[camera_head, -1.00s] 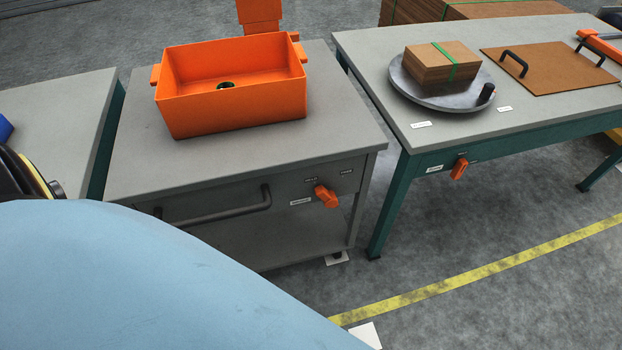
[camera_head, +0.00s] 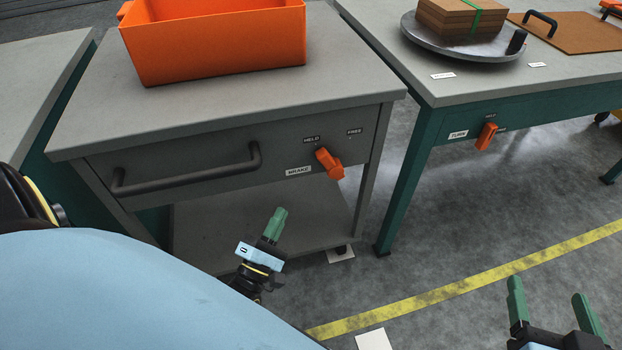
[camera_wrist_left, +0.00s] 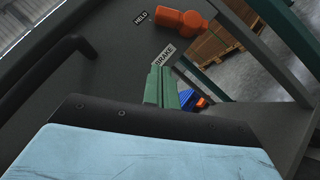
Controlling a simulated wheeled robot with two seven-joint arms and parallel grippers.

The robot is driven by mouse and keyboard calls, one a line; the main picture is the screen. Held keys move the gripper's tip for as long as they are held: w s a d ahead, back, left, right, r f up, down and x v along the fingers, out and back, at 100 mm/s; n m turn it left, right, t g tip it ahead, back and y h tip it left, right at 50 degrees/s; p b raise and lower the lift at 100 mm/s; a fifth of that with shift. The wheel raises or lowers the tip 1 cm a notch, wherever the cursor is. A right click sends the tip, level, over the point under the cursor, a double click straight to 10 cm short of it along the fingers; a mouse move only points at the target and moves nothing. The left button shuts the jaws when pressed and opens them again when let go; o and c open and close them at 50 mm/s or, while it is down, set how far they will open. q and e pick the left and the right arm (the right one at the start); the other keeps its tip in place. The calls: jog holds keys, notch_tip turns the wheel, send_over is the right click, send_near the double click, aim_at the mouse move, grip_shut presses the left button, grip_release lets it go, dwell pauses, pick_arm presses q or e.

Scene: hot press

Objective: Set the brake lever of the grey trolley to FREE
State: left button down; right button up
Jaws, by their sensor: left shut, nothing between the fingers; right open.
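The grey trolley (camera_head: 215,108) stands at centre left in the head view, with a drawer-like front. Its orange brake lever (camera_head: 329,164) sits on the right of that front, one end near the HELD label (camera_head: 311,140) and the other pointing down and right. The FREE label (camera_head: 354,132) is up and right of it. My left gripper (camera_head: 276,222) is shut and empty, below and left of the lever, apart from it. In the left wrist view its green fingers (camera_wrist_left: 160,86) are below the lever (camera_wrist_left: 182,19). My right gripper (camera_head: 552,300) is open and empty at the bottom right.
An orange bin (camera_head: 215,45) stands on the trolley, and a dark bar handle (camera_head: 185,174) sticks out left of the lever. A green-legged table (camera_head: 470,85) with its own orange lever (camera_head: 486,136) stands to the right.

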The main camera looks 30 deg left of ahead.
aim_at(330, 164)
pick_arm(q)
jog(key=shift+d+r+b+x, duration=0.15)
jog(key=shift+d+b+x, duration=0.3)
jog(key=shift+x, duration=1.7)
jog(key=shift+d+r+b+x, duration=0.15)
jog(key=shift+d+b+x, duration=0.3)
jog(key=shift+x, duration=1.7)
jog(key=shift+d+r+b+x, duration=0.1)
jog(key=shift+d+b+x, duration=0.35)
jog(key=shift+x, duration=1.65)
pick_arm(e)
notch_tip(330, 164, up, 10)
jog(key=s+a+t+y, duration=0.1)
jog(key=t+y, duration=0.2)
jog(key=t, duration=0.3)
jog(key=shift+a+r+t, duration=0.15)
jog(key=shift+a+t, duration=0.15)
jog(key=shift+t, duration=0.1)
